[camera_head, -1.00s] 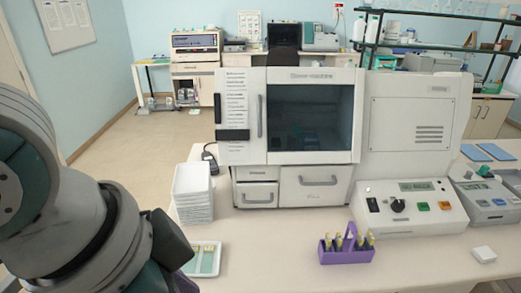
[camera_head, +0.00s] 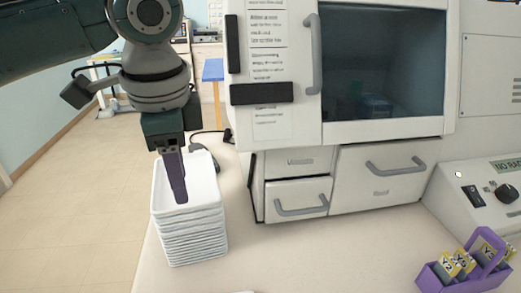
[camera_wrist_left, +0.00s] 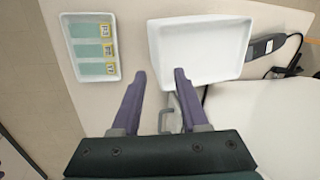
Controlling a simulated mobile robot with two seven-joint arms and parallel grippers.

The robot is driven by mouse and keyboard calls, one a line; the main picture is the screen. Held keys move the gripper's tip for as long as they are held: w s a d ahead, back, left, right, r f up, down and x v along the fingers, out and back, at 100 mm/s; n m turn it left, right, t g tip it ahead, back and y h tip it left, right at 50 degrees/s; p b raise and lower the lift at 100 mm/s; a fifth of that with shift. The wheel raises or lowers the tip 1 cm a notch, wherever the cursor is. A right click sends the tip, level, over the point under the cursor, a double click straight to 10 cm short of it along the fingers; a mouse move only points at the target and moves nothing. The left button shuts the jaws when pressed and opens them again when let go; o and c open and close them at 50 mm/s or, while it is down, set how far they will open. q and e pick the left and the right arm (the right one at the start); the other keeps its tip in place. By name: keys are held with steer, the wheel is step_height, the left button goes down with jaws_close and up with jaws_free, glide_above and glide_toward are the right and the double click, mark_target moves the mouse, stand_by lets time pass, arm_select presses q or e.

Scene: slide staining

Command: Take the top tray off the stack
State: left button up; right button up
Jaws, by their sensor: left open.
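A stack of white trays (camera_head: 197,245) stands on the bench at the left. The top tray (camera_head: 208,182) is empty, with a flat floor and low rim; it also shows in the left wrist view (camera_wrist_left: 200,50). My left gripper (camera_head: 180,198) points down at the top tray, overlapping it in the head view. In the left wrist view the gripper (camera_wrist_left: 160,74) is open and empty: one finger overlaps the tray's near edge, the other appears just outside its left corner. I cannot tell whether they touch it. My right gripper is out of view.
A white tray with several slide-like strips (camera_wrist_left: 93,48) lies beside the stack. A large white machine with drawers (camera_head: 302,197) stands close right of the stack. A purple rack with yellow-labelled slides (camera_head: 462,270) sits at lower right. The bench between is clear.

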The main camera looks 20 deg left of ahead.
mark_target(183, 207)
arm_select(q)
steer(key=f, duration=0.5)
steer(key=shift+w+a+f+p, duration=0.3)
steer(key=shift+a, duration=0.1)
jaws_close()
steer(key=shift+a, duration=0.1)
stand_by(0.9)
